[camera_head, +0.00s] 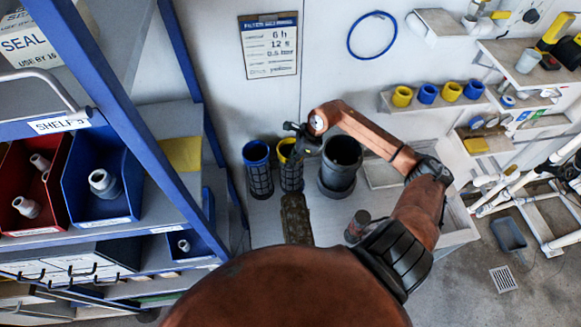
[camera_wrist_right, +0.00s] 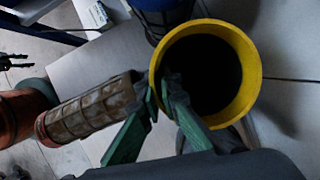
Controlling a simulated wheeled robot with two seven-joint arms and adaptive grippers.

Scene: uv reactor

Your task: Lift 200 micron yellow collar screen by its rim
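The 200 micron yellow collar screen (camera_head: 290,176) stands upright on the bench in the head view, with a dark mesh body below its yellow collar. In the right wrist view its open yellow rim (camera_wrist_right: 250,75) faces the camera. My right gripper (camera_head: 300,141) is over the collar; in the right wrist view its green fingertips (camera_wrist_right: 159,88) sit close on either side of the rim's left edge, one outside and one inside. The gap between them is about the rim's thickness, so it looks shut on the rim.
A blue collar screen (camera_head: 257,173) stands just left, and a dark bucket (camera_head: 341,168) just right. A brown, dirty-looking mesh screen (camera_head: 297,219) lies in front. A blue-framed shelf rack (camera_head: 130,118) with bins is at the left; wall shelves with yellow and blue collars (camera_head: 428,94) are at upper right.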

